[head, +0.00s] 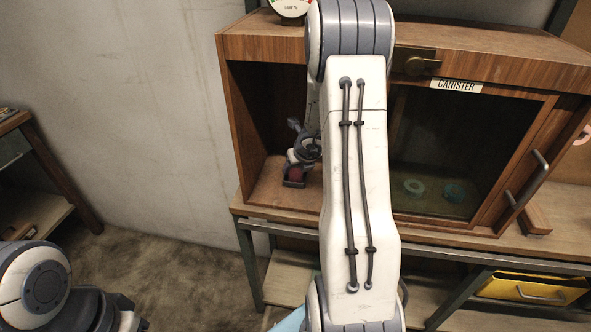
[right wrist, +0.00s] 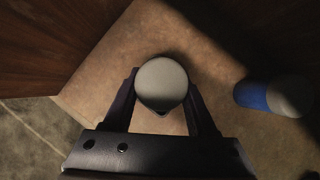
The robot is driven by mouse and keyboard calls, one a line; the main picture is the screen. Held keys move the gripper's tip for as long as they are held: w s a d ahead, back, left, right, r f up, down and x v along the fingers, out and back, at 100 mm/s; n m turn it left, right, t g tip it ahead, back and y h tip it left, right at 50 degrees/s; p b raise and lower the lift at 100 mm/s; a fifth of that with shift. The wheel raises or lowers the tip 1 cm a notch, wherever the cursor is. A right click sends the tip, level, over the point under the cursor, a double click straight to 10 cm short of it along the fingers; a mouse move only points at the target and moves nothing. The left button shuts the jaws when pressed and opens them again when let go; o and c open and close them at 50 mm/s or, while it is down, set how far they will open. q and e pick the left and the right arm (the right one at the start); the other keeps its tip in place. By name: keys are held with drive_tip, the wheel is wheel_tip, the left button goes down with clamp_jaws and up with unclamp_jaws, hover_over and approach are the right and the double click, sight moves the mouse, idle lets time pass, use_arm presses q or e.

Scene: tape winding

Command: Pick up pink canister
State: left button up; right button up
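The pink canister (head: 296,173) stands low inside the left, open part of the wooden cabinet. It looks small and dark reddish in the head view, partly covered by my right gripper (head: 294,183). In the right wrist view a canister with a pale grey round top (right wrist: 162,82) stands upright between the two fingers of my right gripper (right wrist: 162,100). The fingers lie along both its sides; whether they press on it I cannot tell. My left arm shows at the lower left of the head view, with its fingers out of sight.
A blue canister (right wrist: 254,95) with a pale top is right of the gripper in the right wrist view. The cabinet (head: 238,130) has side walls close by. Behind its glass door (head: 440,130) are two teal rings. A yellow drawer (head: 535,289) is below.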

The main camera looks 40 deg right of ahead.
clamp_jaws()
drive_tip(key=shift+r, duration=0.1)
